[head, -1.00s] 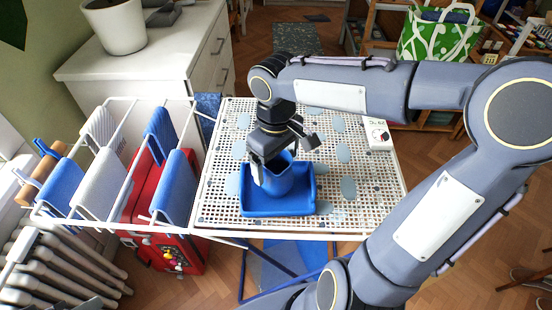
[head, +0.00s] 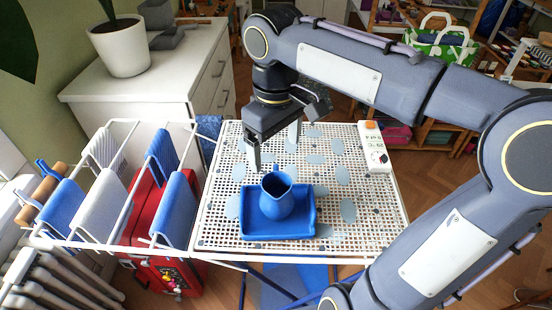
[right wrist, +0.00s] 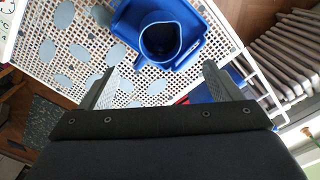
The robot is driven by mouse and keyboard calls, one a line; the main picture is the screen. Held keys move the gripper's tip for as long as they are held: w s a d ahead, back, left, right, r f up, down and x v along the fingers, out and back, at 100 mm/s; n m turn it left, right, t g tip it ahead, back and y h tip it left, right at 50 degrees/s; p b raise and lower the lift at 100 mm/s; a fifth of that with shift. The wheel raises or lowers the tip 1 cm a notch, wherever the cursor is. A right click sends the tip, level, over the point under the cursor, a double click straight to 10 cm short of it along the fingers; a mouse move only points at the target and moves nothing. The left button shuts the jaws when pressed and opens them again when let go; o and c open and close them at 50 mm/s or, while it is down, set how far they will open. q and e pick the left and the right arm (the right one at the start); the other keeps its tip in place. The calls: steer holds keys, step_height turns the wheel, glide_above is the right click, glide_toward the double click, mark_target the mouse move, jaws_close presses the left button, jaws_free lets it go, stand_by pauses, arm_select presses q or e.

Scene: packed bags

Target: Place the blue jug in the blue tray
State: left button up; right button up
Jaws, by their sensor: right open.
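The blue jug (head: 277,196) stands upright inside the blue tray (head: 306,224), a little left of the tray's middle. In the right wrist view the jug (right wrist: 160,42) is seen from above with its open top, inside the tray (right wrist: 205,25). My right gripper (head: 274,152) is open and empty, above and behind the jug and apart from it. Its two fingers (right wrist: 158,85) show spread in the right wrist view, with nothing between them. My left gripper is not in view.
The tray lies on a white perforated tabletop (head: 222,225) with grey-blue oval spots. A white device with an orange knob (head: 373,148) is at its right back. A rack with blue and white cloths (head: 172,205) stands at the left, beside a white cabinet (head: 140,75).

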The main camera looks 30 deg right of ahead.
steer(key=s+a+f+m+t+y, duration=0.1)
steer(key=s+f+m+t+y, duration=0.2)
steer(key=s+f, duration=0.7)
steer(key=s+m+t, duration=0.2)
steer(key=shift+s+f+t+y, duration=0.3)
steer(key=shift+f+y, duration=0.1)
stand_by(0.6)
